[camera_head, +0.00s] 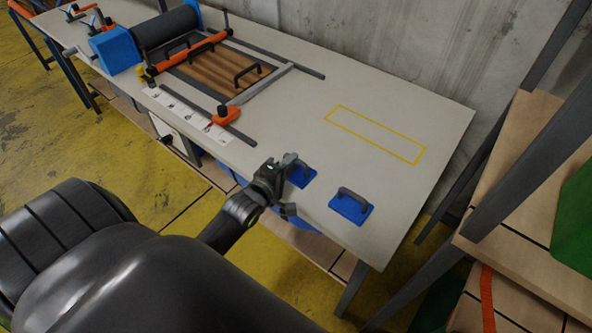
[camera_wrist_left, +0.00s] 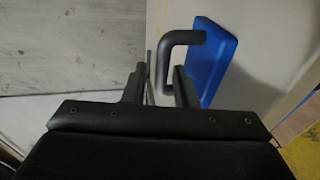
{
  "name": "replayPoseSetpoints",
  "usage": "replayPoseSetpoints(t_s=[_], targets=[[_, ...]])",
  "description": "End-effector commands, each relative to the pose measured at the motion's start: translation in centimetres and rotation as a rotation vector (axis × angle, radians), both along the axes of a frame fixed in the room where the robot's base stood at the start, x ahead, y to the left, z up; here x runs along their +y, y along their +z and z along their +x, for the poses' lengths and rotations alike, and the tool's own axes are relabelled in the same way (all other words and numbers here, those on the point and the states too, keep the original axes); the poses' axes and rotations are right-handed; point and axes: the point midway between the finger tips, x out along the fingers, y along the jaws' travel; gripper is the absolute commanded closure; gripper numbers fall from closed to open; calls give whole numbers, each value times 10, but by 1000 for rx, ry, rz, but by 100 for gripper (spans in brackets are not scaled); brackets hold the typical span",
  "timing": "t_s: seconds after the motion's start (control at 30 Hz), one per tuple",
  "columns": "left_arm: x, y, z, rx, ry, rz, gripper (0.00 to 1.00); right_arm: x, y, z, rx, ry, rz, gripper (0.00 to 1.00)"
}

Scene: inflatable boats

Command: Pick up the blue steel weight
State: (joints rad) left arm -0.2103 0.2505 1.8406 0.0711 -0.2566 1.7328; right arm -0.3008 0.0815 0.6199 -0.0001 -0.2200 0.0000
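Two blue steel weights with dark arched handles lie near the table's front edge at the right in the head view. One blue weight (camera_head: 302,176) is beside my left gripper (camera_head: 287,185), which partly hides it; the other blue weight (camera_head: 351,206) lies to the right, clear of the gripper. In the left wrist view, my left gripper (camera_wrist_left: 160,82) has its fingers apart with nothing clamped. A blue plate (camera_wrist_left: 216,62) with its dark handle (camera_wrist_left: 182,38) is just ahead; the handle's near end shows between the fingertips. Contact cannot be told. My right gripper is not in view.
A yellow outlined rectangle (camera_head: 375,134) marks clear tabletop (camera_head: 420,110) behind the weights. A roller press (camera_head: 168,27) with a wooden bed and dark handles stands at the back left. A wooden shelf unit (camera_head: 520,200) with metal posts is at the right.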

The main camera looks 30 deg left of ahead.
Motion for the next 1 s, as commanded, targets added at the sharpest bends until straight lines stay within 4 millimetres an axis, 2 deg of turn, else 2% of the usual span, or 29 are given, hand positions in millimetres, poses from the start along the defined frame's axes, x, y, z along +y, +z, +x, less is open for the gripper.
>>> replayPoseSetpoints(t_s=[0.43,0.73,0.77,0.93,1.0], targets=[[5,-11,46,0,0,0,75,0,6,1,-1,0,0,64],[5,-13,50,0,1,0,75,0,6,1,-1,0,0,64],[5,-13,50,0,1,0,76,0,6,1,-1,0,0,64],[5,-13,50,0,1,0,98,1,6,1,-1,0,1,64],[5,-13,50,0,1,0,100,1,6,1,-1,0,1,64]])
